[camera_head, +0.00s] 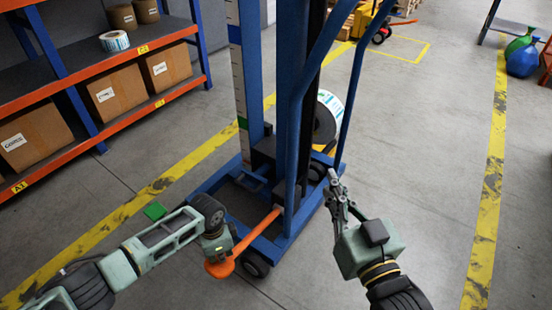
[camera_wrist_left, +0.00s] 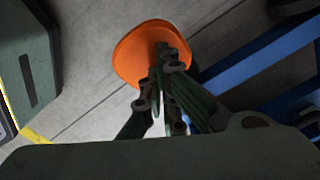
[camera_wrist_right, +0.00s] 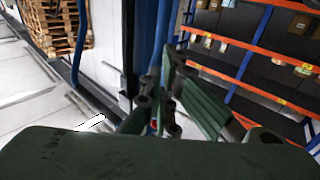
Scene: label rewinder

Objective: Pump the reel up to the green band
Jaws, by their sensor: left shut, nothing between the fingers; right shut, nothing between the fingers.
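The blue stacker (camera_head: 284,110) stands in the middle of the head view. A white scale strip (camera_head: 235,60) on its left post carries a green band (camera_head: 242,122) low down. The white reel (camera_head: 333,103) is partly hidden behind the frame. An orange foot pedal (camera_head: 218,269) sticks out at the front near the floor. My left gripper is shut and empty over the pedal; in the left wrist view its fingertips (camera_wrist_left: 168,62) overlap the orange pad, and I cannot tell whether they touch. My right gripper (camera_head: 336,188) is shut and empty, right of the frame.
A blue and orange shelf (camera_head: 75,75) with cardboard boxes stands at the left. Yellow floor lines (camera_head: 110,220) run on both sides. A wooden pallet (camera_wrist_right: 62,28) shows in the right wrist view.

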